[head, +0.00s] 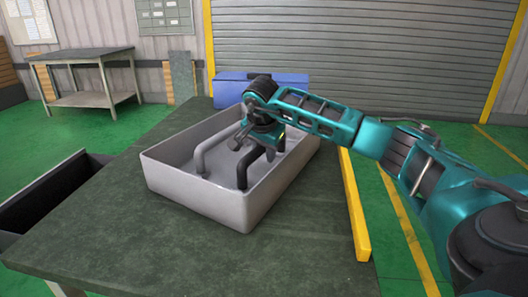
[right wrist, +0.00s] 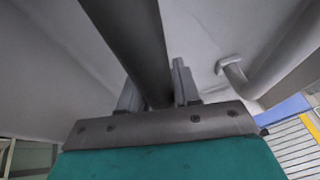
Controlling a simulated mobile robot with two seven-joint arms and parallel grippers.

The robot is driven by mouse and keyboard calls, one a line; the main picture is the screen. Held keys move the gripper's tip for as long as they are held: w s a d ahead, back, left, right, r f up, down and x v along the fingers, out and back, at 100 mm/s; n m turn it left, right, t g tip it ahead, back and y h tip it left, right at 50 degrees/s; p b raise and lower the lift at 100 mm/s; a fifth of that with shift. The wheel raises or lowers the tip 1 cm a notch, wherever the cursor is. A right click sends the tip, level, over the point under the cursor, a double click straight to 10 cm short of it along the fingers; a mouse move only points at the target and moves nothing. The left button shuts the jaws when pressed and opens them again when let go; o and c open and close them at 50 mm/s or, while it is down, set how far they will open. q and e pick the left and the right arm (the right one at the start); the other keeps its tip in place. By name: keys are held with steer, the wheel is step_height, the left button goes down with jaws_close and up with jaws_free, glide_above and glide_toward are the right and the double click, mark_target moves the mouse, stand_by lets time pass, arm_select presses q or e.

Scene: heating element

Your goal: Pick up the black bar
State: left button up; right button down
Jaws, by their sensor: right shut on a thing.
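The black bar (head: 243,172) is a bent, dark rod inside a grey tray (head: 215,205) on the table. My right gripper (head: 262,146) reaches down into the tray from above and is shut on the bar. In the right wrist view the dark bar (right wrist: 135,40) runs between the two fingers of the right gripper (right wrist: 158,92). The gripper hides part of the bar in the head view, and I cannot tell whether the bar touches the tray floor. My left gripper is not in view.
A grey bent bar (head: 203,155) lies left of the black one in the tray; it also shows in the right wrist view (right wrist: 275,68). A blue box (head: 232,88) stands behind the tray. A yellow strip (head: 354,205) edges the table's right side. The table front (head: 190,260) is clear.

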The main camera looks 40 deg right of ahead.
step_height(320, 180, up, 20)
steer(key=p, duration=0.5)
